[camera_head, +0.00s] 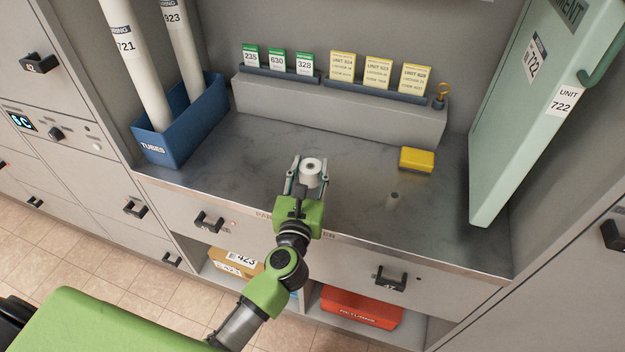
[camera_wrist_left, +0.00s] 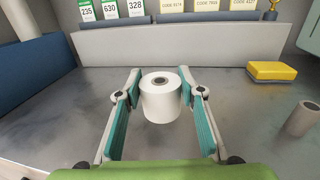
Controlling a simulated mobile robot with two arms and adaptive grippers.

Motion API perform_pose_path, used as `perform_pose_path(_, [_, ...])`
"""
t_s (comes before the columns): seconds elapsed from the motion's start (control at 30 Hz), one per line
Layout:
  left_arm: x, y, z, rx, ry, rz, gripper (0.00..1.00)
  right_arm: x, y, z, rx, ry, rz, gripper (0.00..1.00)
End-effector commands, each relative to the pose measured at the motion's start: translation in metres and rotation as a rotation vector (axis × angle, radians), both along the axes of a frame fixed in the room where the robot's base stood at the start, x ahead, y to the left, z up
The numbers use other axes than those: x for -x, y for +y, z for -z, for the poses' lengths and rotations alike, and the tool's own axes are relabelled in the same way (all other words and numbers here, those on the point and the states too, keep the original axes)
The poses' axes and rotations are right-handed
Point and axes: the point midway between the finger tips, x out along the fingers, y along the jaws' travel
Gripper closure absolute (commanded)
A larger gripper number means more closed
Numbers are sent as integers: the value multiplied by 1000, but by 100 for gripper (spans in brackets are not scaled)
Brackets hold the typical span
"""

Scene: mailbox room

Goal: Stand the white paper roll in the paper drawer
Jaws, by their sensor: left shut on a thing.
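The white paper roll (camera_head: 312,168) is upright, with its dark core hole facing up. My left gripper (camera_head: 309,170) is shut on it, one finger on each side, over the grey counter. The roll (camera_wrist_left: 160,100) also shows between the teal finger pads in the left wrist view. Whether its base touches the counter I cannot tell. Under the counter edge are two closed drawer fronts, a left one (camera_head: 180,205) and a right one (camera_head: 440,288). The lettering on the edge is partly hidden by my gripper, so which is the paper drawer I cannot tell. My right gripper is out of view.
A blue tube bin (camera_head: 180,140) is at left. A green door (camera_head: 535,110) stands open at right. A red box (camera_head: 358,307) sits below.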

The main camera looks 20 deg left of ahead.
Motion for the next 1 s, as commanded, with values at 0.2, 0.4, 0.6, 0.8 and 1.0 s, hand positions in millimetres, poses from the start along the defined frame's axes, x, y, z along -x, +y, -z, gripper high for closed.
perform_pose_path(0.2, [-9,-4,27,-4,3,0,86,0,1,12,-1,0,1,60])
perform_pose_path(0.4, [-8,-3,37,-1,-1,0,86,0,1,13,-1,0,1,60])
perform_pose_path(0.6, [-8,-4,37,0,-1,0,86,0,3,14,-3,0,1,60])
perform_pose_path(0.8, [-8,-3,39,0,0,0,48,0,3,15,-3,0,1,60])
perform_pose_path(1.0, [-8,-3,39,0,0,0,48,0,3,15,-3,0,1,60])
